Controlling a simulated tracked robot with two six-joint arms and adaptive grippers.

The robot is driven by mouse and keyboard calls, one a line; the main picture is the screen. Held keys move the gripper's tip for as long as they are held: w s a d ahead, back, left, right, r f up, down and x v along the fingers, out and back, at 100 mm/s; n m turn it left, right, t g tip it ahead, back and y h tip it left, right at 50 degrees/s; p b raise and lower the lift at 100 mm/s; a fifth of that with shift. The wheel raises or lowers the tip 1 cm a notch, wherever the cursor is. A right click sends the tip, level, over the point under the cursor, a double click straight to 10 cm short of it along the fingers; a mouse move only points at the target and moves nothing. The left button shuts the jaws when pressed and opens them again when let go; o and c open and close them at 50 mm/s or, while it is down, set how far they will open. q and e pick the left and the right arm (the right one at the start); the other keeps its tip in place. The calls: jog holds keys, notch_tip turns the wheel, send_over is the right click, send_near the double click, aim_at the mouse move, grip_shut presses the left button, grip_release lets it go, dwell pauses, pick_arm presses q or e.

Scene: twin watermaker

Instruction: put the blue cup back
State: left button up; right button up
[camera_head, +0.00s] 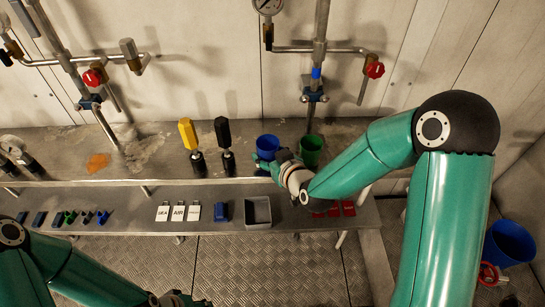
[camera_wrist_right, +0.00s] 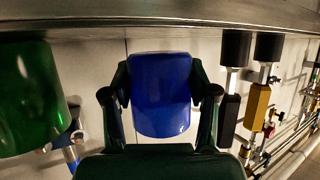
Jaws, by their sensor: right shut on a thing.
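The blue cup (camera_head: 267,143) is at the upper shelf, left of the green cup (camera_head: 311,150). My right gripper (camera_head: 270,160) is shut on it. In the right wrist view, which looks upside down, the blue cup (camera_wrist_right: 161,95) sits between the two dark fingers of my right gripper (camera_wrist_right: 161,92). The green cup (camera_wrist_right: 30,95) stands apart from it at the left there. Whether the blue cup touches the shelf cannot be told.
Black (camera_head: 223,135) and yellow (camera_head: 187,133) handled valves stand left of the cup. Pipes with red valves rise behind. The lower shelf holds white labelled tags (camera_head: 178,212), a blue block (camera_head: 222,211), a grey bin (camera_head: 257,225) and red items (camera_head: 348,208). A blue bucket (camera_head: 509,243) is at the right.

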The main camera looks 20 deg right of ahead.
jog(key=shift+f, duration=0.8)
jog(key=shift+f, duration=0.15)
jog(key=o, duration=1.2)
jog(key=shift+c, duration=0.2)
